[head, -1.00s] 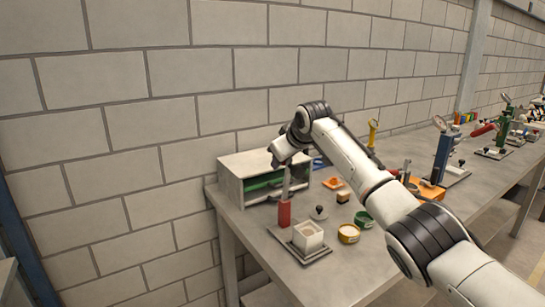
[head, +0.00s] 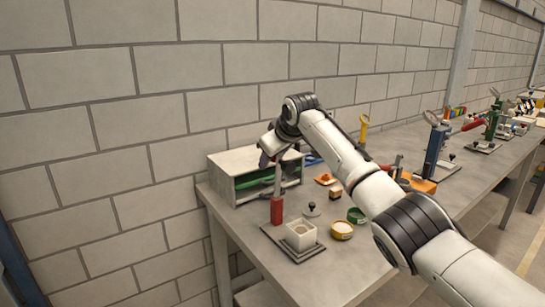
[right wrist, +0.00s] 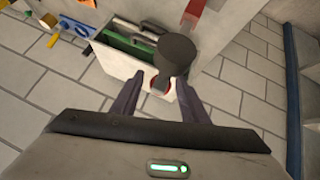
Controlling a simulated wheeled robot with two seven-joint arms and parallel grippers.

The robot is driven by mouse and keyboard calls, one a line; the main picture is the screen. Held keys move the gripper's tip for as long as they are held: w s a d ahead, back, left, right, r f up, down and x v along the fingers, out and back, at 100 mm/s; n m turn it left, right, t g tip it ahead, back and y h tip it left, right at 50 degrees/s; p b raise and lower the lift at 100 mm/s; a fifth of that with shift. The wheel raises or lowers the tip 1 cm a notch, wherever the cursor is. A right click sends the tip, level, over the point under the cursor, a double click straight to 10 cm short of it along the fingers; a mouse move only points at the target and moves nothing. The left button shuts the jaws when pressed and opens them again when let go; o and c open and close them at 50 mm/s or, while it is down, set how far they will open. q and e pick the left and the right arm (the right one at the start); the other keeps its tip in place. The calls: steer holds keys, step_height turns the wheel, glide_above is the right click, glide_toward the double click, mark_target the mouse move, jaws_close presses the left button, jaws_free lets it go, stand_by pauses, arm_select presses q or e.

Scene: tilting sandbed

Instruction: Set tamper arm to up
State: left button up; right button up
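The tamper stand is a flat grey base plate (head: 292,251) at the near left of the bench. It carries an open white box of sand (head: 300,235) and a red post (head: 277,210) with a grey upright part above it (head: 277,180). My right gripper (head: 266,156) is near the top of this upright part. In the right wrist view, its two fingers (right wrist: 158,82) are spread, with a dark grey rounded end (right wrist: 177,55) in front of and partly between them. I cannot tell whether they touch it. The red post (right wrist: 197,12) is behind. My left gripper is not seen.
A grey open-fronted box (head: 222,176) with green things inside stands against the block wall. A blue-post stand (head: 434,148) is farther right.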

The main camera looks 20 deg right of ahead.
steer(key=shift+s+r, duration=0.4)
steer(key=shift+r, duration=0.05)
steer(key=b+v, duration=0.2)
steer(key=v, duration=0.7)
steer(key=shift+s, duration=0.1)
steer(key=shift+c, duration=0.2)
